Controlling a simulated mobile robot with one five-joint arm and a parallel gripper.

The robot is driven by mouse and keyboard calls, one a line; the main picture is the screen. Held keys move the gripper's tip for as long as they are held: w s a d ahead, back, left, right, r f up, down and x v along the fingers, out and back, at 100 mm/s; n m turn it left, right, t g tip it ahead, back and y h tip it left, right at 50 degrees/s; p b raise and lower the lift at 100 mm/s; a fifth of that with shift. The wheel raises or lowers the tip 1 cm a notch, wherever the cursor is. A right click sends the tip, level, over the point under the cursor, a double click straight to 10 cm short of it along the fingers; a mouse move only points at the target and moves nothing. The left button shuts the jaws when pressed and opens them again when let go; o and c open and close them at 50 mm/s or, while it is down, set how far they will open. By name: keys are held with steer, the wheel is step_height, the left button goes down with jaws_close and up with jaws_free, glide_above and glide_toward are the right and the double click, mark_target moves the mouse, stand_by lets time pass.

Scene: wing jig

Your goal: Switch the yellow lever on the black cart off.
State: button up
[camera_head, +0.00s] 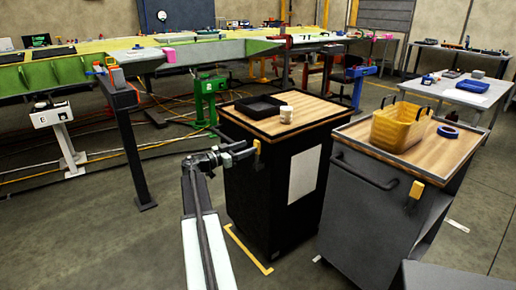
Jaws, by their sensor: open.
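The black cart (253,205) stands in the middle of the view, with a wooden top. Its yellow lever (257,153) is a small upright piece at the cart's upper front left edge, beside a dark handle bar. My gripper (243,151) is open and empty, its fingers pointing right, toward the lever. The fingertips appear close to the lever's left side. I cannot tell whether they touch it. The fingers are small and dark against the cart, so their exact gap is hard to see.
A grey cart (352,218) stands to the right, with its own yellow lever (415,192), a yellow basket (399,128) and blue tape (448,132).

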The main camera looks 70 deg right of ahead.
mark_target(256, 145)
steer(key=x, duration=0.6)
jaws_close()
steer(key=shift+f, duration=0.1)
stand_by(1.1)
